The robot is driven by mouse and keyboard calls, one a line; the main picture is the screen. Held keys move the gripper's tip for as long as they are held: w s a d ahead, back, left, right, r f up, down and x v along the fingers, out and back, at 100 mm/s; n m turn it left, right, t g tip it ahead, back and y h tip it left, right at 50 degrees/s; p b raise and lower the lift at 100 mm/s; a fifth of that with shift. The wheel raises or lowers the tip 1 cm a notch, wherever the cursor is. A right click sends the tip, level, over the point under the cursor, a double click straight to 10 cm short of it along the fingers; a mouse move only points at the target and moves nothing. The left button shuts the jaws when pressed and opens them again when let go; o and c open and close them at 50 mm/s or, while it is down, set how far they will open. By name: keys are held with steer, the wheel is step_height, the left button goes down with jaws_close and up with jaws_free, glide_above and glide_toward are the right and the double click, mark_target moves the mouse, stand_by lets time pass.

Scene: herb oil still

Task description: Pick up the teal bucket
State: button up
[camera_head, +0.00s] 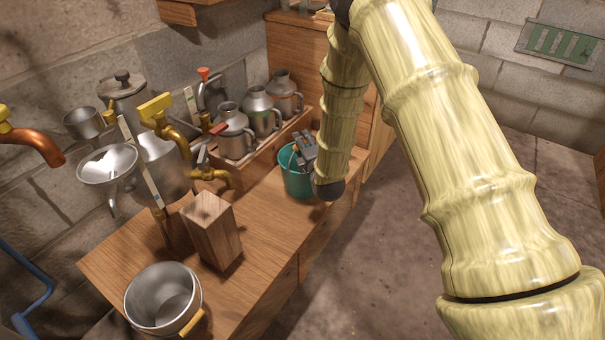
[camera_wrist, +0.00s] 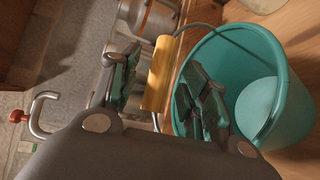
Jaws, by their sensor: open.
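The teal bucket (camera_head: 294,184) stands on the wooden bench near its right end. It also shows large in the wrist view (camera_wrist: 292,112), open-topped, with a yellow grip (camera_wrist: 160,75) on a dark wire handle beside its rim. My gripper (camera_head: 304,152) is at the bucket's top in the head view, partly hiding it. In the wrist view my open gripper (camera_wrist: 163,88) has one finger on each side of the yellow grip. The right finger overlaps the bucket's opening and the left one is outside it. I cannot tell whether either finger touches the grip.
Several metal jugs (camera_head: 262,112) stand on a raised wooden shelf behind the bucket. A wooden block (camera_head: 214,232) and a steel pot (camera_head: 165,298) stand on the bench toward the front. Brass taps (camera_head: 180,140) and a funnel (camera_head: 108,163) are at left. The floor at right is clear.

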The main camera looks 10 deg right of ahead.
steer(key=shift+w+a+f, duration=0.1)
steer(key=shift+w+f, duration=0.05)
steer(key=shift+w, duration=0.7)
jaws_close()
